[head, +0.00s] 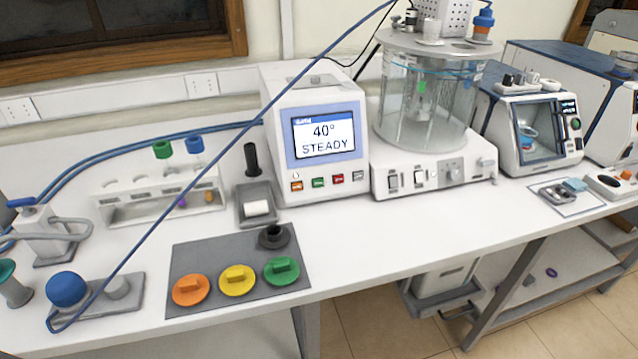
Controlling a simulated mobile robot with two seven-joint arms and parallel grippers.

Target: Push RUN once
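A white control unit (275,125) stands on the bench with a lit screen (323,135) that reads "40° STEADY". Below the screen is a row of small buttons: an orange button (296,186), a green button (318,182), a red button (338,178) and a grey button (358,175). Their labels are too small to read, so I cannot tell which one is RUN. Nothing covers the buttons. Neither of my grippers is in view.
A clear glass bath (425,100) stands right of the unit. A blue cable (215,168) crosses diagonally. The bench (370,235) before the bath is clear.

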